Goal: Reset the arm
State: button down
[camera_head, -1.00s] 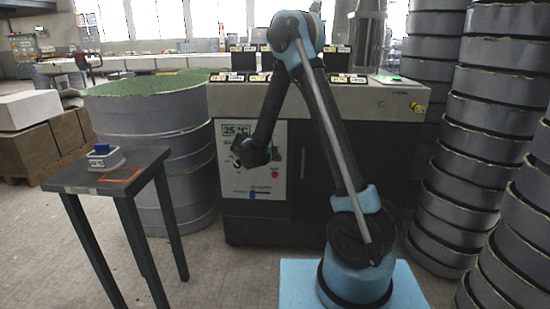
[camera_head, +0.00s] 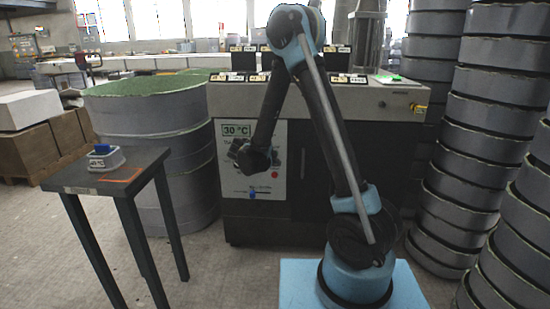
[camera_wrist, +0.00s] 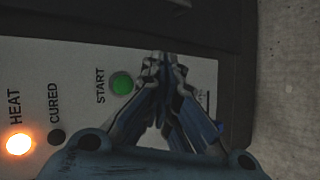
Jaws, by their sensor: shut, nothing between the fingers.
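My arm rises from its blue base and bends down in front of the machine (camera_head: 390,105). My gripper (camera_wrist: 160,68) is shut and empty. In the wrist view its fingertips are just right of the green START button (camera_wrist: 122,83); I cannot tell whether they touch the panel. In the head view the gripper (camera_head: 250,160) is dark and small in front of the white control panel (camera_head: 262,188), hiding part of it. The HEAT lamp (camera_wrist: 19,143) glows orange and the CURED lamp (camera_wrist: 57,137) is dark. The panel display (camera_head: 237,130) reads 30 °C.
A dark table (camera_head: 115,177) at left holds a small grey block with a blue top (camera_head: 104,158). A large round grey mould (camera_head: 150,115) stands behind it. Stacked grey rings (camera_head: 480,140) crowd the right side. Floor is open between table and my base.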

dwell(0.3)
jog(key=s+d+r+m+g+y, duration=0.1)
jog(key=s+d+r+m+g, duration=0.15)
jog(key=s+d, duration=0.35)
jog(key=s+d+r+m+g, duration=0.1)
jog(key=s+d+r, duration=0.3)
jog(key=d, duration=0.3)
jog(key=s+d+r+m+g+y, duration=0.1)
jog(key=s+d+r+m+g, duration=0.15)
jog(key=s+d, duration=0.35)
jog(key=s+d+f+m+y, duration=0.1)
jog(key=s+d+m+y, duration=0.1)
jog(key=s, duration=0.9)
jog(key=s+d+f+m+g+y, duration=0.1)
jog(key=s+d+f+m+y, duration=0.1)
jog(key=s, duration=0.9)
jog(key=shift+s+d+f+m+y, duration=0.25)
jog(key=shift+d+m+y, duration=0.2)
jog(key=shift+m, duration=0.55)
jog(key=shift+w+f, duration=0.2)
jog(key=shift+w, duration=0.3)
